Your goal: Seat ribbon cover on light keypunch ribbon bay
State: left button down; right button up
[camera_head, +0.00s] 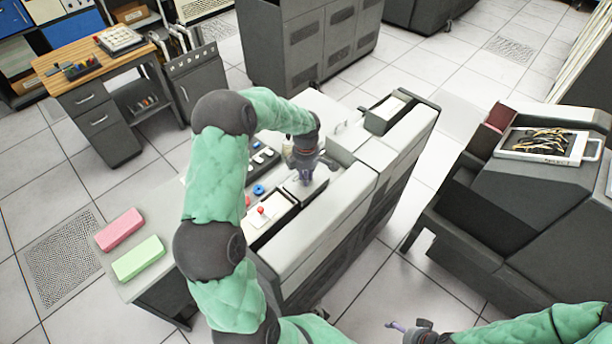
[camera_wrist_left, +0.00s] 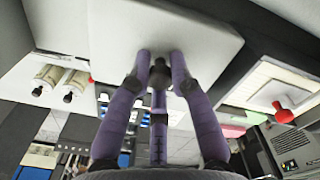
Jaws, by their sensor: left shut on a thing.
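The light keypunch (camera_head: 325,225) stands below my left arm, its long pale top running from lower left to upper right. My left gripper (camera_head: 305,178) reaches down over its middle. In the left wrist view my left gripper (camera_wrist_left: 160,68) has its purple fingers closed around a dark knob on a pale flat panel (camera_wrist_left: 120,38), which looks like the ribbon cover. In the head view this panel (camera_head: 297,191) shows partly under the fingers; I cannot tell whether it touches the bay, which is hidden. My right gripper (camera_head: 397,326) is at the bottom, its finger opening unclear.
A red-knobbed piece (camera_head: 263,211) sits in a pale recess near the gripper. Pink (camera_head: 119,229) and green (camera_head: 138,258) blocks lie on the left tabletop. A dark machine with a tray (camera_head: 545,145) stands right.

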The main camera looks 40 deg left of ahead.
pick_arm(q)
jog(key=shift+f, duration=0.15)
jog(key=shift+f+b, duration=0.35)
jog(key=shift+b, duration=0.1)
jog(key=shift+f+b, duration=0.65)
jog(key=shift+b, duration=0.1)
jog(key=shift+f+b, duration=0.4)
jog(key=shift+b, duration=0.3)
dwell(1.2)
jog(key=c, duration=0.6)
grip_release()
jog(key=shift+c, duration=0.2)
jog(key=shift+r, duration=0.2)
jog(key=shift+r+p, duration=2.45)
jog(key=shift+r, duration=1.9)
